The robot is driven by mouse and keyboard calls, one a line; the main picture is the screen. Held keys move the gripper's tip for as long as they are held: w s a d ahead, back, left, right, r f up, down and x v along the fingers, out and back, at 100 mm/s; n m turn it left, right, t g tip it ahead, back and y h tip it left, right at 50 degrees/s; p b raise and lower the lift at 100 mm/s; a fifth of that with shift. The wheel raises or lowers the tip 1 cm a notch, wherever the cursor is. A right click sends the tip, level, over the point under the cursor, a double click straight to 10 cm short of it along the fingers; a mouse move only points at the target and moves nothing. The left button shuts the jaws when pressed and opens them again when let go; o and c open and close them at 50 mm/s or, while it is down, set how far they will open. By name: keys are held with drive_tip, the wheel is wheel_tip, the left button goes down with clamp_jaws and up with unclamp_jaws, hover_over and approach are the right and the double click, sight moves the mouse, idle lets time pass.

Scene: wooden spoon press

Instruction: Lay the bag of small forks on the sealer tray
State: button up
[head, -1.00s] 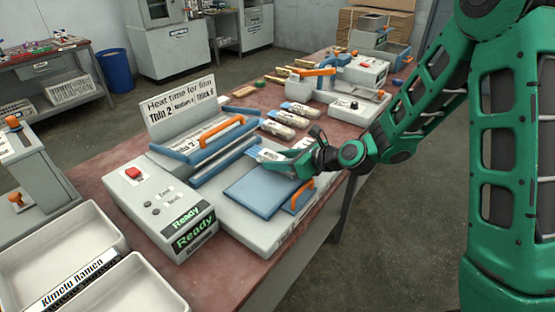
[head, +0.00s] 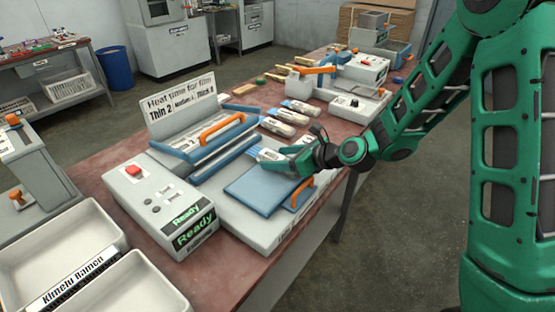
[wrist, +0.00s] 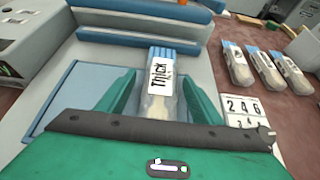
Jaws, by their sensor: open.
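The bag of small forks, as far as I can tell, is the clear bag (wrist: 160,100) with a blue top and a white "THICK" label. It lies between my gripper's fingers (wrist: 160,90), its blue end toward the sealer's blue bars. In the head view my gripper (head: 287,160) is low over the far right part of the sealer, and the bag's blue and white end (head: 268,155) shows just past it. The fingers are open, one on each side of the bag. The blue sealer tray (head: 255,190) is beneath and to the left; it also shows in the wrist view (wrist: 60,105). The bag's lower end is hidden by my gripper.
Several similar bags (head: 289,115) lie on the red table behind the sealer. The sealer's raised blue jaw has an orange handle (head: 222,130). A control box (head: 165,210) reads "Ready". White bins (head: 60,240) stand at the front left. A number card (wrist: 243,108) sits right of my gripper.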

drive_tip(key=v, duration=1.2)
drive_tip(key=shift+r, duration=0.1)
